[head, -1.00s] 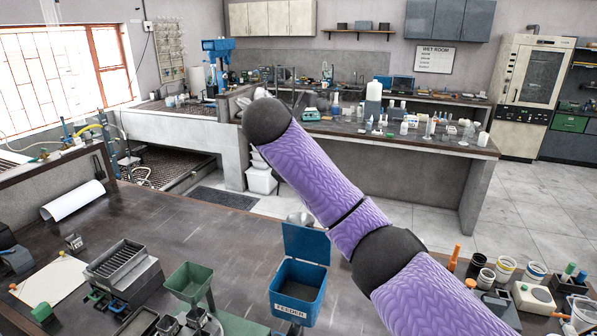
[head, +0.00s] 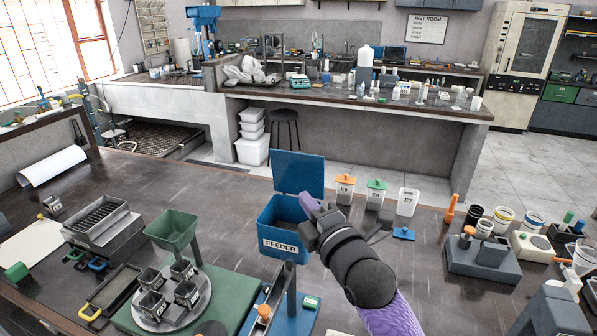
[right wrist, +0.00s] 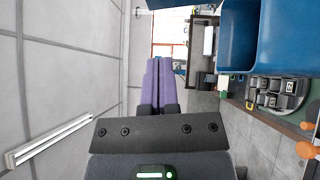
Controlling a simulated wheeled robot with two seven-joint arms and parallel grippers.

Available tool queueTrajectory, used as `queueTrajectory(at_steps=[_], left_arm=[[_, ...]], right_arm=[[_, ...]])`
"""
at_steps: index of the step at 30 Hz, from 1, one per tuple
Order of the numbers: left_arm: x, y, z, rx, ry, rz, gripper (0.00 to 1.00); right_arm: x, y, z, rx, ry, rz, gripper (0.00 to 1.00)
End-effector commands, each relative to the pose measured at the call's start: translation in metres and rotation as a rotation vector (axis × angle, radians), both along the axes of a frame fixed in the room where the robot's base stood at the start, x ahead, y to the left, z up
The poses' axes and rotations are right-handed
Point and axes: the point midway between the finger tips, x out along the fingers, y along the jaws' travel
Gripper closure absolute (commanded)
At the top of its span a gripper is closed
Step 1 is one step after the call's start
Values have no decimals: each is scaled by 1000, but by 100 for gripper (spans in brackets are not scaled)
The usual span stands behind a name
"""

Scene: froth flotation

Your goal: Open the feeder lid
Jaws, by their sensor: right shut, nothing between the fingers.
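The blue feeder (head: 277,246) is an open-topped box with a white FEEDER label, standing on a post over the table. Its blue lid (head: 298,172) stands upright at the back edge, and the dark inside of the box shows. My right gripper (head: 306,204) is at the right side of the feeder, close to its rim; I cannot tell whether it touches. Its purple fingers are together and empty in the right wrist view (right wrist: 158,85). Blue feeder surfaces (right wrist: 290,40) fill the upper right there. My left gripper is not in view.
A green hopper (head: 173,228) and a round tray of small cups (head: 160,312) stand left of the feeder. A small blue lid (head: 404,234) lies on the table (head: 110,185).

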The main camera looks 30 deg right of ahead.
Motion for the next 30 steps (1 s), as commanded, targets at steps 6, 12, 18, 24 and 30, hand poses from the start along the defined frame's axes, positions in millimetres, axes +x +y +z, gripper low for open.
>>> queueTrajectory(at_steps=[6, 12, 18, 24, 30], left_arm=[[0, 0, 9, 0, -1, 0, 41], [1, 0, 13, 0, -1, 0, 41], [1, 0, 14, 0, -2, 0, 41], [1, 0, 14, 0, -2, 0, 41], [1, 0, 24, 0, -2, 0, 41]], right_arm=[[49, -3, 7, 2, 1, 0, 100], [77, -21, 11, -4, 3, -2, 100], [88, -33, 12, -3, 4, 1, 100], [89, -34, 12, -3, 3, 1, 100], [91, -37, 18, 18, 25, 2, 100]])
